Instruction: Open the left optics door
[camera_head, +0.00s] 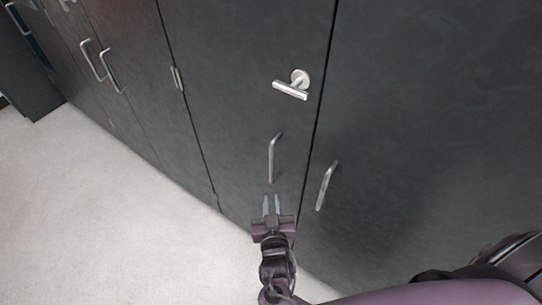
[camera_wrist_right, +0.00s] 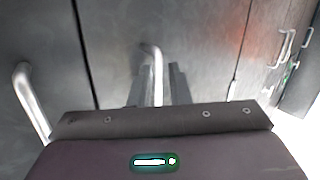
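The left optics door (camera_head: 235,110) is a dark grey panel, shut, its face level with the panel on its right. It carries a vertical silver bar handle (camera_head: 271,158) and, higher up, a silver lever handle (camera_head: 291,88). My right gripper (camera_head: 271,203) is open, its two fingers pointing at the door just below the bar handle in the head view. In the right wrist view, the bar handle (camera_wrist_right: 157,75) shows between the two fingers (camera_wrist_right: 156,88) without visible contact on either side. How deep the fingers reach is unclear. My left gripper is not in view.
A second bar handle (camera_head: 326,185) sits on the dark panel right of the seam, close to my right gripper. More cabinet doors with bar handles (camera_head: 101,67) run to the left. The pale floor (camera_head: 100,210) in front is clear.

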